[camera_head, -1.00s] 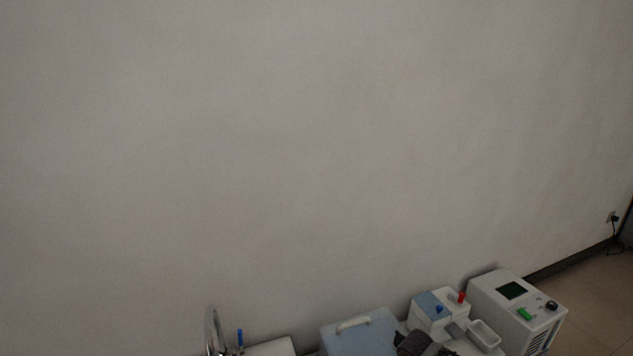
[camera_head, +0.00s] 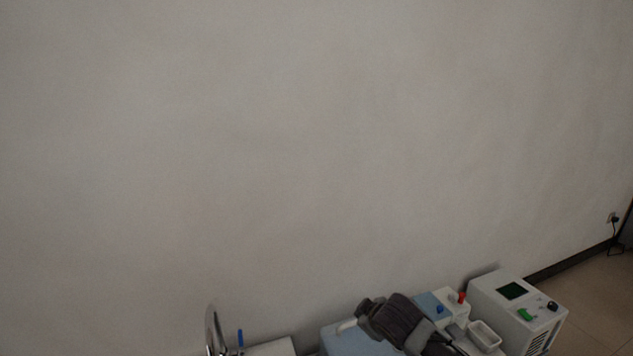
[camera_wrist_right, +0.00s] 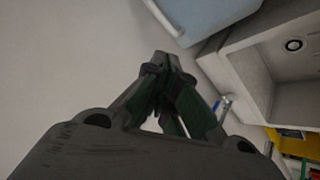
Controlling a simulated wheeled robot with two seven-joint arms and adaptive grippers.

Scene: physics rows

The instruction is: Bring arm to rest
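My right gripper (camera_head: 368,318) shows at the bottom of the head view, dark grey, in front of the light blue box with a white handle (camera_head: 345,342). In the right wrist view my right gripper's fingers (camera_wrist_right: 160,65) come together at the tips, with nothing seen between them. I cannot tell from the head view whether it touches the box. My left gripper is in neither view.
A white device with a dark screen (camera_head: 512,291) stands at the right. Beside it are a small white tray (camera_head: 484,335) and a blue-and-white unit with a red knob (camera_head: 462,297). A curved metal faucet (camera_head: 211,328) stands at the lower left. The wall (camera_head: 300,150) is bare.

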